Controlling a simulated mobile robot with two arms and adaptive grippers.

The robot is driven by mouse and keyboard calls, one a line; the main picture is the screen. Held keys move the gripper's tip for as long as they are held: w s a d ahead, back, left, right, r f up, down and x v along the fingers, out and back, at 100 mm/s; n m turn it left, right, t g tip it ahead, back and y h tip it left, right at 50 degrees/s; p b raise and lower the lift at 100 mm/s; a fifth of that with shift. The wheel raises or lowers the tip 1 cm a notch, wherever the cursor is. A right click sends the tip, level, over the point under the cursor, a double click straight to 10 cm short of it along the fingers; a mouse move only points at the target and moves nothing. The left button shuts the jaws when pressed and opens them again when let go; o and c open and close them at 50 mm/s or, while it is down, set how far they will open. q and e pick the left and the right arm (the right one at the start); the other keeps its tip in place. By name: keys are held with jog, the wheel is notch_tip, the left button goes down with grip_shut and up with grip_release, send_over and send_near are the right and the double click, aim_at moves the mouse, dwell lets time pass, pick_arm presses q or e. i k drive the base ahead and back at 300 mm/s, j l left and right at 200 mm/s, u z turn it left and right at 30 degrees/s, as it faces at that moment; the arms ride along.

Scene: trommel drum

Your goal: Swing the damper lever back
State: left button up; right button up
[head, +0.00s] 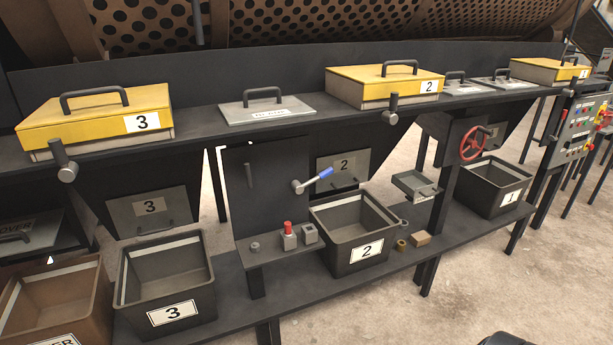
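A lever with a blue grip (313,180) is mounted on a dark upright panel (262,200) at the middle of the head view. Its round metal hub is at the left end, and the blue grip points right and slightly up. It is the only blue-handled lever I see; no label marks it as the damper lever. Neither of my grippers shows in the head view, and nothing touches the lever.
Bin 2 (340,270) stands just below and right of the lever. A small block with a red button (288,235) sits on the ledge under the panel. Bin 3 (125,290) is left, and a red handwheel (474,143) is right. Open floor (480,280) lies in front.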

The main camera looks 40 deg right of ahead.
aim_at(298, 189)
jog(key=l+u, duration=0.55)
jog(key=u, duration=0.2)
jog(key=l+u, duration=0.2)
jog(key=u, duration=0.15)
jog(key=k, duration=0.05)
